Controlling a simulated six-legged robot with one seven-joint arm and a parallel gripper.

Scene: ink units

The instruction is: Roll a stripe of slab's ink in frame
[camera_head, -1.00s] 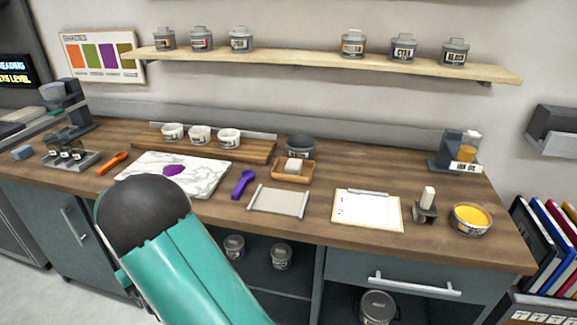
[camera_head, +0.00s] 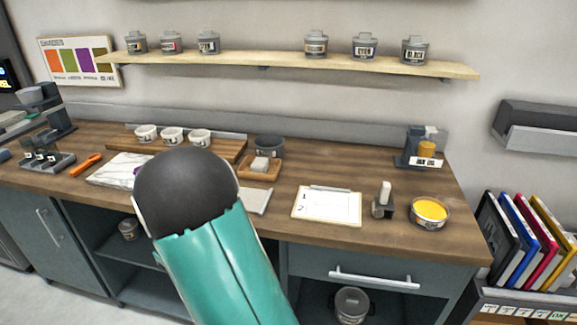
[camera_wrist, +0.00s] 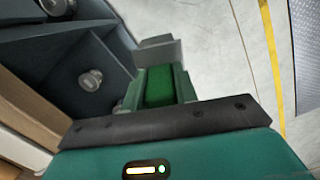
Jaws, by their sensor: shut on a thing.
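The pale marbled slab (camera_head: 108,171) lies on the counter at left in the head view. A bit of purple ink (camera_head: 137,170) shows on it beside my arm, which hides its right part. A clipboard (camera_head: 326,207) holds a white sheet with small marks "1" and "2". A dark-based tool with a white handle (camera_head: 383,198) stands to its right. My gripper (camera_wrist: 158,80) is hidden in the head view. In the wrist view it is shut on a grey block-like thing (camera_wrist: 158,48), held over the floor in front of the cabinets; I cannot tell what it is.
A grey mat (camera_head: 257,200) is half hidden behind my arm. A tub of yellow ink (camera_head: 430,212) stands near the counter's right end. White cups (camera_head: 172,135), a wooden tray (camera_head: 259,170) and an orange tool (camera_head: 86,164) lie further back. A drawer handle (camera_head: 375,280) juts out below.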

